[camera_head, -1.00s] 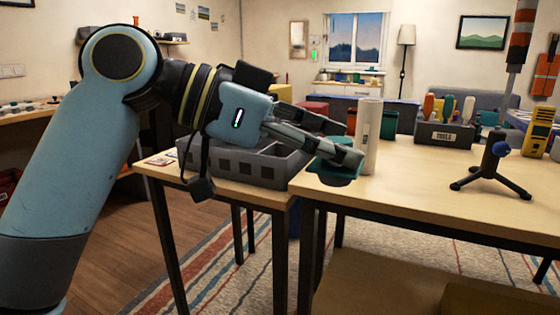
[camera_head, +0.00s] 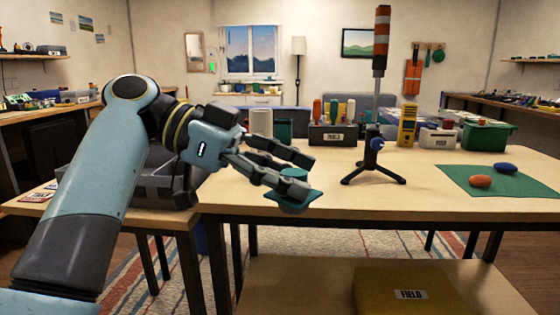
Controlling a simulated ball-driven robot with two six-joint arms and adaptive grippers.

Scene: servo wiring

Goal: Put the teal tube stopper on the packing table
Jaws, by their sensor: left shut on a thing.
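The teal tube stopper (camera_head: 294,202) is a small teal piece with a wide, flat shape. My left gripper (camera_head: 303,175) is shut on it, and the fingers hide part of its top. The stopper is over the front left part of the light wood table (camera_head: 400,199), close to its front edge. I cannot tell whether it touches the tabletop. My right gripper is not in view.
A black tripod stand (camera_head: 373,160) is to the right of the stopper. A tool box (camera_head: 340,134), a white cylinder (camera_head: 261,122) and a yellow device (camera_head: 407,125) stand behind. A green mat (camera_head: 505,187) lies at right. The front middle is clear.

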